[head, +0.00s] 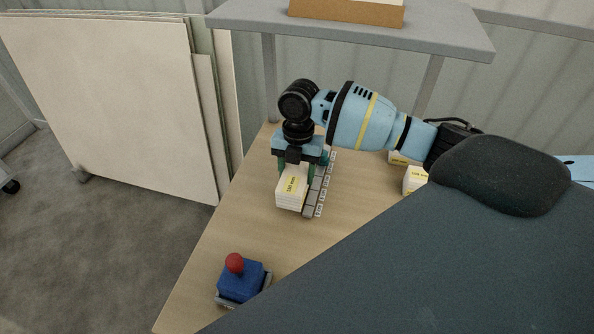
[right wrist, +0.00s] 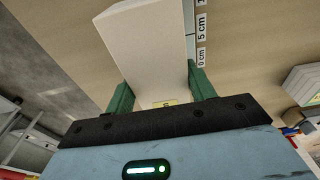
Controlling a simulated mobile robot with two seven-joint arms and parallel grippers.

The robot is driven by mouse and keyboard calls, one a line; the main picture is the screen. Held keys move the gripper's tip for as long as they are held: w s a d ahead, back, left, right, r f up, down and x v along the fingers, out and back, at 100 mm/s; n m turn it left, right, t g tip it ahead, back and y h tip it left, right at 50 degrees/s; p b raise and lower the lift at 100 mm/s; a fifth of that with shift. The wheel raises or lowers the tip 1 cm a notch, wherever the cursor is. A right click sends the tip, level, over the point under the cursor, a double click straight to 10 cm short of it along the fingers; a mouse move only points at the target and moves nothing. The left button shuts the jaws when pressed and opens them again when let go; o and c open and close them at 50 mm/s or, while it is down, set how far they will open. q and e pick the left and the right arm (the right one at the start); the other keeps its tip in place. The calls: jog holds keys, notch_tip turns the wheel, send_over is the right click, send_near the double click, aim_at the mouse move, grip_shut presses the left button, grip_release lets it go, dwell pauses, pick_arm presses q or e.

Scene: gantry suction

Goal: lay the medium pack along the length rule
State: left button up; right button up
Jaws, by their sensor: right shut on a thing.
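A white pack with a yellow millimetre label (head: 291,190) is alongside the length rule (head: 318,190), on its left in the head view and roughly parallel. It looks low over or on the bench; I cannot tell whether it touches the rule. My right gripper (head: 295,168) is shut on the pack from above, at its far part. In the right wrist view the pack (right wrist: 152,40) sits between the green fingers (right wrist: 160,94), and the rule (right wrist: 191,35), marked 0 cm and 5 cm, runs beside it. My left gripper is not in view.
Other white packs with yellow labels stand right on the wooden bench (head: 240,215), one nearer (head: 415,184) and one behind (head: 397,158). A blue box with a red knob (head: 240,280) sits at the front left. A grey shelf (head: 350,35) spans the back.

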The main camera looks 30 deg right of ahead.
aim_at(297, 169)
jog(key=shift+f+b, duration=0.35)
jog(key=shift+f, duration=1.2)
jog(key=o, duration=1.3)
jog(key=shift+w+d+r, duration=0.1)
jog(key=shift+r, duration=1.2)
jog(key=shift+w+d+r, duration=0.1)
jog(key=shift+d+r, duration=0.05)
jog(key=shift+r, duration=1.15)
jog(key=shift+w+d+r, duration=0.1)
jog(key=shift+r, duration=1.2)
jog(key=shift+a+f, duration=0.1)
